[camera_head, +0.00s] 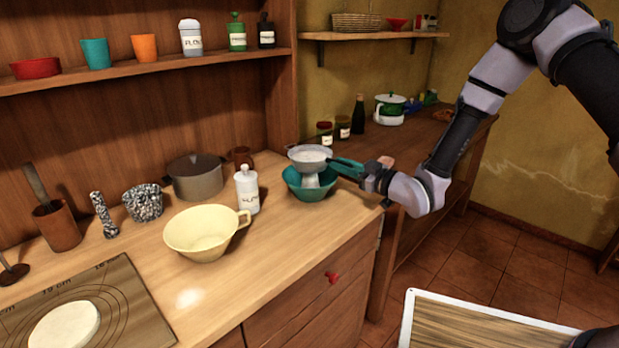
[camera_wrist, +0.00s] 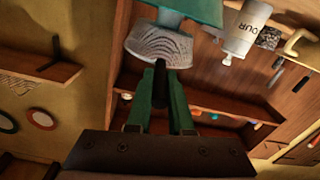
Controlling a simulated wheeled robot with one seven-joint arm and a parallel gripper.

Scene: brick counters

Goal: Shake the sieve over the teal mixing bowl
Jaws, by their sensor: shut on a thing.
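The sieve (camera_head: 310,154), a grey mesh cup holding white powder, is above the teal mixing bowl (camera_head: 309,193), apart from it. A pale column of powder (camera_head: 311,180) shows between the sieve and the bowl. My gripper (camera_head: 343,168) is to the right of the sieve, shut on its handle. In the wrist view the green fingers (camera_wrist: 160,85) close on the dark handle (camera_wrist: 159,78), with the mesh (camera_wrist: 158,44) beyond them and part of the bowl (camera_wrist: 200,10) at the top edge. The bowl's inside is mostly hidden.
A white flour bottle (camera_head: 247,190) stands left of the bowl, with a cream bowl (camera_head: 203,236) in front and a grey pot (camera_head: 196,178) behind. Jars (camera_head: 325,134) stand on the side counter behind the sieve. The counter front right of the cream bowl is clear.

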